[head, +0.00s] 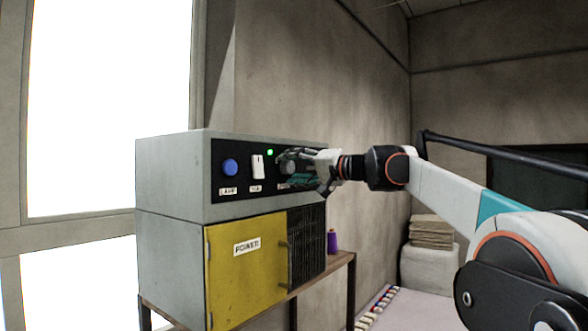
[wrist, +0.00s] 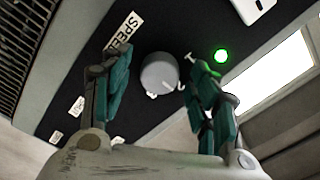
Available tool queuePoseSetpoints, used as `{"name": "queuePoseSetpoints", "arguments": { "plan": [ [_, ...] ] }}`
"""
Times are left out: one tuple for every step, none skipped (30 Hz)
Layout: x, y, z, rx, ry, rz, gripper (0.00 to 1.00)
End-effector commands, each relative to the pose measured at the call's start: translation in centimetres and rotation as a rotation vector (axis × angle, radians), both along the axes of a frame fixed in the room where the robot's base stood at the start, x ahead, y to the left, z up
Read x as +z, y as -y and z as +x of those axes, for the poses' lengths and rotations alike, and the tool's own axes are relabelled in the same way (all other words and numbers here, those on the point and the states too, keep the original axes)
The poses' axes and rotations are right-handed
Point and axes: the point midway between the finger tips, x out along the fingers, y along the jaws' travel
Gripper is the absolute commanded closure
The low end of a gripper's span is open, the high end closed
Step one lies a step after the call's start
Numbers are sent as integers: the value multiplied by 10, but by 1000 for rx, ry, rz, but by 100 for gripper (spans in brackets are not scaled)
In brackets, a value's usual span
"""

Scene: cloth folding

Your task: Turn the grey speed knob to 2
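The grey speed knob (wrist: 160,73) sits on the machine's black panel (wrist: 185,30) beside a "SPEED" label (wrist: 122,33). A small white mark shows at the knob's edge, at the bottom in the wrist view. In the head view the knob (head: 289,167) is partly hidden by my gripper (head: 303,166).
On the same panel are a lit green lamp (head: 270,153), a white switch (head: 257,166) and a blue button (head: 229,167). Below are a yellow door (head: 245,270) and a dark grille (head: 306,245). A purple spool (head: 332,242) stands at right on the bench.

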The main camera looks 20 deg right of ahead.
Motion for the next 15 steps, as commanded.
{"name": "queuePoseSetpoints", "arguments": {
  "plan": [
    [0, 0, 0, 0, 0, 0, 45],
    [0, 0, 0, 0, 0, 0, 45],
    [0, 0, 0, 1, 0, -1, 45],
    [0, 0, 0, 1, 0, -1, 45],
    [0, 0, 0, 1, 0, -1, 45],
    [0, 1, -1, 0, -1, -2, 45],
    [0, 2, -2, 0, 0, -1, 45],
    [0, 3, -4, 0, 0, -1, 45],
    [0, 5, -6, -2, 0, -2, 45],
    [0, 8, -9, -2, 0, -2, 45],
    [0, 10, -13, -2, 0, -2, 45],
    [0, 14, -18, -2, 0, -2, 45],
    [0, 17, -23, -2, 0, -2, 45],
    [0, 21, -28, -3, 0, -1, 45],
    [0, 26, -34, -3, 0, -1, 45]
  ]
}}
